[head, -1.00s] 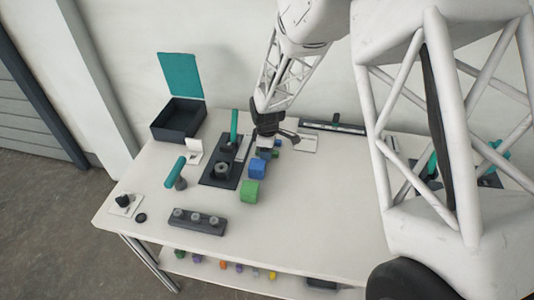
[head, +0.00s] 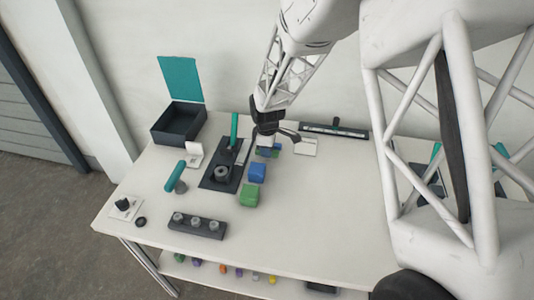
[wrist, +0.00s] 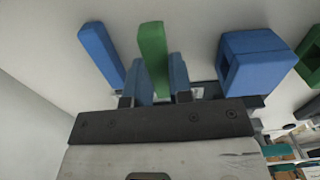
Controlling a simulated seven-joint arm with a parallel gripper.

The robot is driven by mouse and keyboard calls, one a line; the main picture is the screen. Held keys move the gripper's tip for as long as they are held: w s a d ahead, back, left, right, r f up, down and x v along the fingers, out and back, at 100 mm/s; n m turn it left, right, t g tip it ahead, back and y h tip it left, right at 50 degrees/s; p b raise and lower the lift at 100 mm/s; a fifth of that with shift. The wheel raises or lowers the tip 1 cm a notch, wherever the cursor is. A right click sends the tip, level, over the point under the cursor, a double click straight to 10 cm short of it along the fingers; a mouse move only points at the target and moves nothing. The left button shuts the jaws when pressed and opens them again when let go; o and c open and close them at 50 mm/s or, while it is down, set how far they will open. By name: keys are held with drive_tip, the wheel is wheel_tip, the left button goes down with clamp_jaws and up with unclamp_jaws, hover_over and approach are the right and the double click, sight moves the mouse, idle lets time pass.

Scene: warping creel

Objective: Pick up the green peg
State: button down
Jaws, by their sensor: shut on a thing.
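The green peg (wrist: 153,45) stands out between the two blue-padded fingers of my gripper (wrist: 160,78) in the wrist view. My gripper is shut on it. In the head view my gripper (head: 267,146) is low over the back middle of the table, where small blue and green parts show around the fingertips. The peg's outline is mostly hidden there. A blue peg (wrist: 101,52) lies just left of my fingers in the wrist view.
A blue block (head: 257,172) with a hole and a green block (head: 250,195) stand in front of my gripper. A dark base plate (head: 213,179) with a teal post is to the left. A dark bar (head: 335,130) lies at the back. The table's right middle is clear.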

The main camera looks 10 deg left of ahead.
drive_tip(key=shift+r, duration=3.95)
